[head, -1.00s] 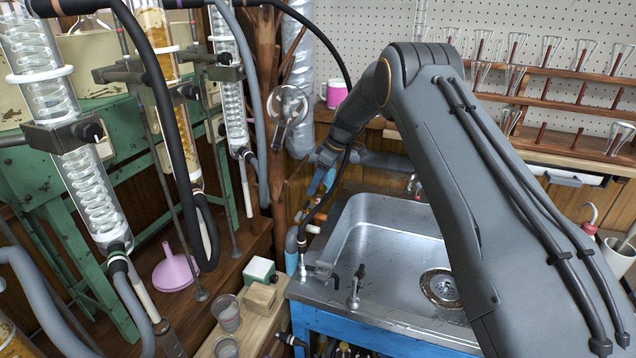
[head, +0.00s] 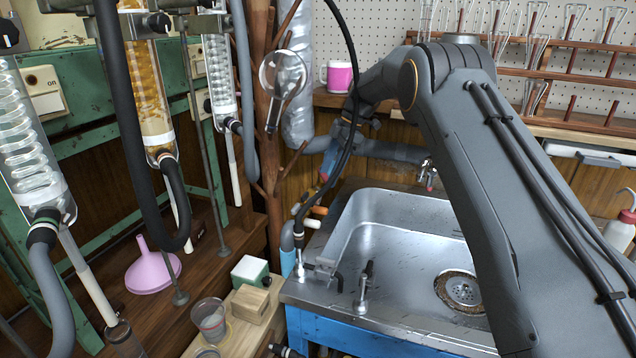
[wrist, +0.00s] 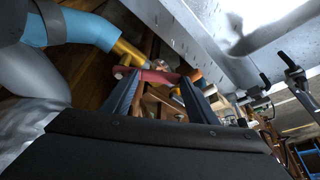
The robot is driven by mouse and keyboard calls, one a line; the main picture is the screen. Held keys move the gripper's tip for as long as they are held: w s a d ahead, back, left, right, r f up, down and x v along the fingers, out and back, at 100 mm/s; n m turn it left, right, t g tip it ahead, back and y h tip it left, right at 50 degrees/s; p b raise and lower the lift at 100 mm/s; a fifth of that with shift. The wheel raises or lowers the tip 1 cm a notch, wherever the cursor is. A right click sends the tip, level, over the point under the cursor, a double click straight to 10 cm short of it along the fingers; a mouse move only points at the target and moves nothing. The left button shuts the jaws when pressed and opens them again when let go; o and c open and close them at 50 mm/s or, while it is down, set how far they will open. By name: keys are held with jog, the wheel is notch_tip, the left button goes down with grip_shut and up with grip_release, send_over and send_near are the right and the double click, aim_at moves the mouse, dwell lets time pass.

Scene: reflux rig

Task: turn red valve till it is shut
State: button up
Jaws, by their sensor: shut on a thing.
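The red valve handle (wrist: 155,76) shows in the wrist view as a short red bar beside a yellow pipe fitting (wrist: 128,50). My gripper (wrist: 158,88) has one dark blue finger on each side of the bar and is shut on it. The finger pads hide parts of the handle. In the head view, my gripper (head: 326,172) is small and partly covered by a dark hose, left of the sink's back corner. A bit of red shows at its tip. How far the valve is turned cannot be told.
An orange handle (head: 318,210) and a white one (head: 312,223) sit close below my gripper. The metal sink (head: 400,240) is to the right. Glass condensers (head: 25,150) and black hoses hang at left. A pink mug (head: 340,76) stands on the shelf behind.

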jog(key=shift+w+d+n+g+b, duration=0.35)
jog(key=shift+d+n+b, duration=0.2)
jog(key=shift+n+b, duration=0.6)
jog(key=o, duration=1.2)
jog(key=shift+s+a+m, duration=0.1)
jog(key=shift+m, duration=0.15)
